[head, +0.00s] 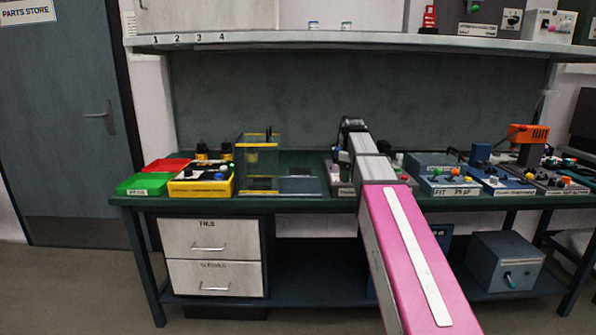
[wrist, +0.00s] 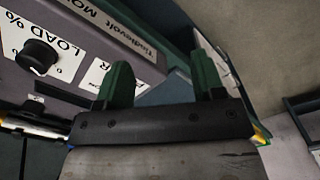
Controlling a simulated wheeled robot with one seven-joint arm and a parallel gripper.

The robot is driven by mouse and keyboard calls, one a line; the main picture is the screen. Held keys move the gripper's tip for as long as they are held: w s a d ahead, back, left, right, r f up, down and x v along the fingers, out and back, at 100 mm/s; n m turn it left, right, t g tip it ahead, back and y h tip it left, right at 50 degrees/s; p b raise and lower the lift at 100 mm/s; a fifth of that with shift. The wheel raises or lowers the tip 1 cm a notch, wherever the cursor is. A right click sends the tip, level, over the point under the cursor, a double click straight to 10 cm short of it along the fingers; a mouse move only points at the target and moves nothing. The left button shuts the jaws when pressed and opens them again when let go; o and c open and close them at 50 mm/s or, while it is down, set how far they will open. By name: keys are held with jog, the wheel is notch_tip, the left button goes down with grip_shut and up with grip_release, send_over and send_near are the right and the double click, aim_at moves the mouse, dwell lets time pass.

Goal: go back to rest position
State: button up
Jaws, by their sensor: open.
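My gripper (wrist: 172,82) shows in the wrist view with its two dark green fingers well apart. Nothing sits between the fingertips. Beyond them is a grey instrument box (wrist: 75,50) with a black knob (wrist: 37,56) and a label reading LOAD %. I cannot tell whether the left finger touches the box. In the head view my pink and grey arm reaches forward over the middle of the bench (head: 300,203), and the fingers are hidden behind it.
On the bench left are a green bin (head: 143,184), a red bin (head: 167,165), a yellow-edged box (head: 202,185) and a clear yellow-framed guard (head: 257,160). Blue boxes (head: 449,186) and an orange-headed device (head: 528,133) stand right. A shelf (head: 330,42) runs above.

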jog(key=s+f+m, duration=0.3)
jog(key=s+f, duration=0.4)
jog(key=f, duration=0.4)
jog(key=s+f+m, duration=0.4)
jog(key=s+f, duration=0.4)
jog(key=f, duration=0.4)
jog(key=s+f+m, duration=0.3)
jog(key=s+f, duration=0.4)
jog(key=f, duration=0.5)
jog(key=shift+s+m, duration=0.25)
jog(key=shift+m, duration=0.05)
jog(key=shift+f, duration=0.1)
